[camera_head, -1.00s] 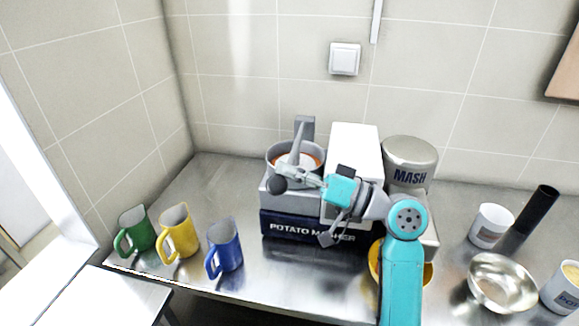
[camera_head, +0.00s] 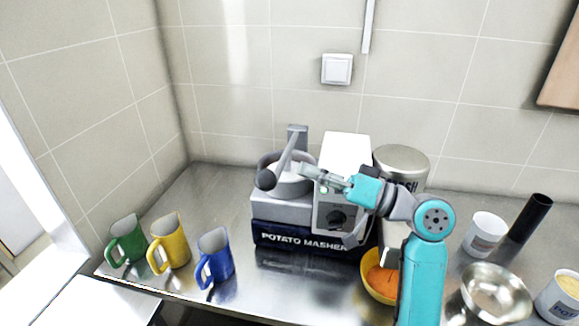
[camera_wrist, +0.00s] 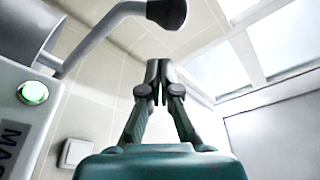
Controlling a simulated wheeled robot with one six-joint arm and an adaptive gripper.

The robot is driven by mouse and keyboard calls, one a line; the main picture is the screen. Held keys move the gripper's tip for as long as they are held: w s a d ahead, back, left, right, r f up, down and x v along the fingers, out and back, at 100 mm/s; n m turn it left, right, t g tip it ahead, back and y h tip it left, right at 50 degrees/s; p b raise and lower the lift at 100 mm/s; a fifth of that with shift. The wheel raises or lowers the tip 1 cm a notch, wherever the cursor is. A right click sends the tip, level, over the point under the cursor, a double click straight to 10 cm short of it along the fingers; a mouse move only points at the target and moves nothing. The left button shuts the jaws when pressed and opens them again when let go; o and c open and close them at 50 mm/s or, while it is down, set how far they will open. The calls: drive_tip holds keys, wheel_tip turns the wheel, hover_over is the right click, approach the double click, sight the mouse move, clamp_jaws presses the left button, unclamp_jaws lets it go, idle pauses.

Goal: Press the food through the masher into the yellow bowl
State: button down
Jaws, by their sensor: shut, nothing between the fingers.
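The potato masher (camera_head: 290,215) stands on the steel counter, with a grey hopper (camera_head: 287,178) and a lever ending in a dark knob (camera_head: 266,179). My gripper (camera_head: 305,170) is shut and empty, just right of the lever. Its closed fingers (camera_wrist: 158,75) also show in the wrist view.
Green (camera_head: 127,241), yellow (camera_head: 169,242) and blue (camera_head: 215,256) mugs stand at the left. A silver MASH canister (camera_head: 402,163) stands behind my arm. A white cup (camera_head: 484,233), a black cylinder (camera_head: 530,217), a steel bowl (camera_head: 497,292) and another cup (camera_head: 561,297) are at the right.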

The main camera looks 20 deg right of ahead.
drive_tip(key=s+d+r+n+y, duration=0.1)
drive_tip(key=s+d+r+n, duration=0.15)
drive_tip(key=s+d, duration=0.25)
drive_tip(key=w+a+f+n, duration=0.1)
drive_tip(key=w+a, duration=0.5)
drive_tip(key=a, duration=0.3)
drive_tip(key=shift+a+f+g, duration=0.15)
drive_tip(key=shift+g, duration=0.15)
drive_tip(key=shift+f, duration=0.1)
drive_tip(key=shift+s+a+f, duration=0.15)
drive_tip(key=shift+f, duration=0.9)
drive_tip(key=shift+s+a+f, duration=0.1)
drive_tip(key=shift+s+f, duration=0.05)
drive_tip(key=shift+f, duration=0.85)
